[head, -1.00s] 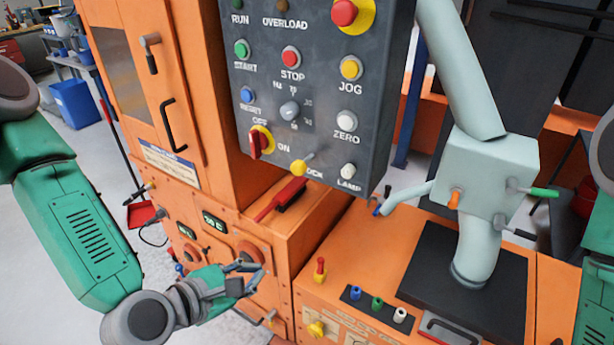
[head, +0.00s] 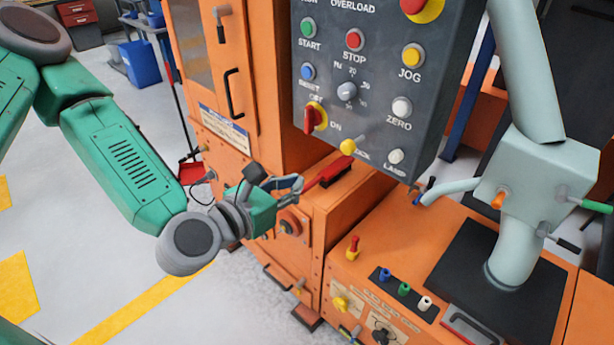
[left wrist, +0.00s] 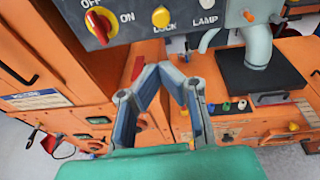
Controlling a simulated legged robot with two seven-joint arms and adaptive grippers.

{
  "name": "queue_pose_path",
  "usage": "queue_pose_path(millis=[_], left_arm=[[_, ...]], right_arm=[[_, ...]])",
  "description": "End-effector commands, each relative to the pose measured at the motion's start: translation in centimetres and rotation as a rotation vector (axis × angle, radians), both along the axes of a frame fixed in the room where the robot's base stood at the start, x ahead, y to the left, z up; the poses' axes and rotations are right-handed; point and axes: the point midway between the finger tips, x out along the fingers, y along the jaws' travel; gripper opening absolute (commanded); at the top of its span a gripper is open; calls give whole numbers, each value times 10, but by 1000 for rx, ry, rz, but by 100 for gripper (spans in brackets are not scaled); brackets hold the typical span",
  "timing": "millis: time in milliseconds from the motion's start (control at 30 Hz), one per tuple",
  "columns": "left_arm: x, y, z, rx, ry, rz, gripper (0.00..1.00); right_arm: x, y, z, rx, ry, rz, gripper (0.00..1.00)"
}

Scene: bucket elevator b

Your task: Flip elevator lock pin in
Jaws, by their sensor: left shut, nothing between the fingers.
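The lock pin control is a yellow knob (head: 347,147) with a short grey pin angled up to the right, at the bottom edge of the grey control panel (head: 375,105). Its LOCK label is partly covered in the head view. The knob also shows face-on at the top of the left wrist view (left wrist: 161,16), with LOCK readable below it. My left gripper (head: 297,184) is shut and empty, below and left of the knob and apart from it. Its fingers (left wrist: 162,72) are below the knob in the left wrist view. My right gripper is out of view.
A red-handled brush (head: 335,175) lies on the orange ledge under the panel, close to my left fingers. A red OFF/ON switch (head: 314,117) is left of the knob and a white lamp button (head: 396,157) right of it. A pale machine column (head: 520,185) stands at right.

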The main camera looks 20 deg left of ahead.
Motion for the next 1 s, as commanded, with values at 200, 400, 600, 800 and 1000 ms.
queue_pose_path(millis=[200,400,600,800,1000], left_arm=[[13,-6,-7,2,-6,-1,0],[37,-12,-11,3,-7,-2,0],[78,-24,-15,2,-2,-2,0],[109,-33,-13,1,-2,-1,0],[124,-37,-12,0,-1,-1,0]], right_arm=[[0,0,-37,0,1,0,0],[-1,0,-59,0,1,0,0],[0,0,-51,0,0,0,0],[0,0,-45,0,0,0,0],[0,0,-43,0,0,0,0]])
